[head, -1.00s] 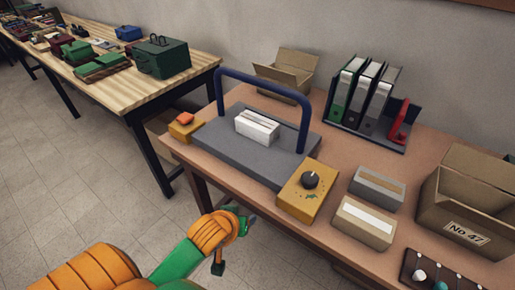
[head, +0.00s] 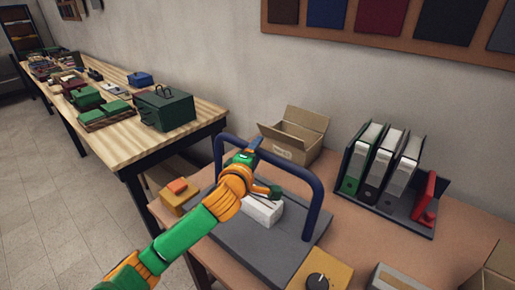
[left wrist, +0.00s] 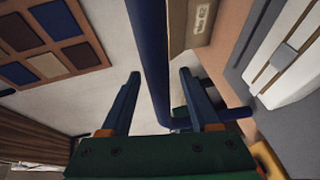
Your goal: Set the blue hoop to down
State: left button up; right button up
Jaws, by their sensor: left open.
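The blue hoop (head: 294,164) stands upright over a grey base plate (head: 262,262) on the brown table. A white block (head: 262,210) sits on the plate beneath the hoop. My left gripper (head: 264,168) is at the hoop's top bar, left of its middle, and hides part of it. In the left wrist view the gripper (left wrist: 160,80) is open, and the blue hoop's bar (left wrist: 155,50) runs between its two fingers without both touching it. My right gripper is in neither view.
An orange button box (head: 178,194) and a yellow box with a black knob (head: 317,281) flank the plate. Behind are an open carton (head: 294,135) and a rack of binders (head: 385,165). A wooden table (head: 100,133) holding a green toolbox (head: 166,108) stands left.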

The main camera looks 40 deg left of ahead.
pick_arm(q)
jog(key=shift+f+x, duration=0.2)
jog(key=shift+x, duration=0.8)
jog(key=shift+s+r, duration=0.1)
jog(key=shift+s, duration=0.1)
jog(key=shift+s+d+r, duration=0.1)
jog(key=shift+s, duration=0.05)
jog(key=shift+c, duration=1.2)
jog(key=c, duration=0.7)
grip_shut()
jog(key=shift+s+f, duration=0.1)
jog(key=shift+f, duration=0.2)
